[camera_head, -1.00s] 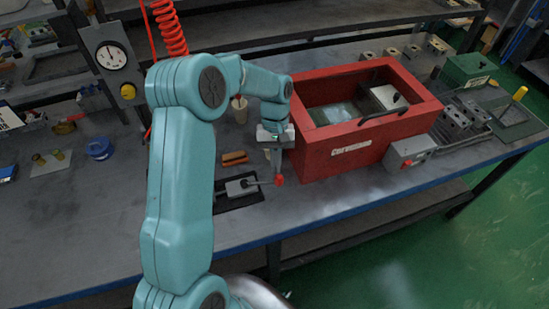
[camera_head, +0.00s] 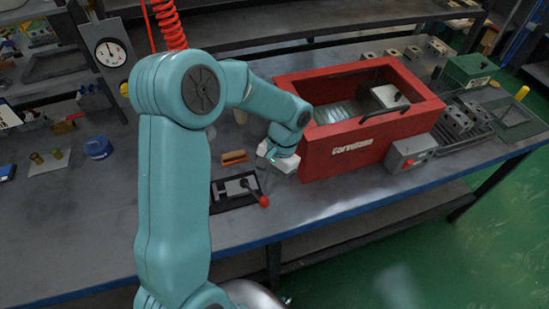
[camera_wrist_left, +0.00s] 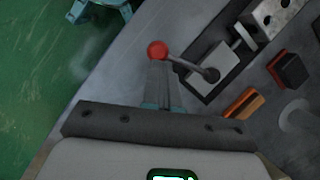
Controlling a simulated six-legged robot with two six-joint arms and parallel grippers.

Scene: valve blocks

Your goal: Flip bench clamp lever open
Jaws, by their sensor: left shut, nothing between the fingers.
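The bench clamp (camera_head: 234,189) sits on a black base plate on the bench. Its thin lever slants toward the bench's front edge and ends in a red ball knob (camera_head: 264,201). The left wrist view shows the clamp (camera_wrist_left: 214,66) and the red knob (camera_wrist_left: 157,50) close by the fingertips. My left gripper (camera_head: 266,182) is shut and empty, pointing down just behind the knob. In the left wrist view its fingers (camera_wrist_left: 159,68) overlap the knob's near side; whether they touch it I cannot tell. My right gripper is out of view.
A red box (camera_head: 340,158) stands right of the clamp, with a grey switch box (camera_head: 410,153) at its front. An orange-brown block (camera_head: 234,157) lies behind the clamp. A blue round item (camera_head: 98,148) lies left. The bench's front strip is clear.

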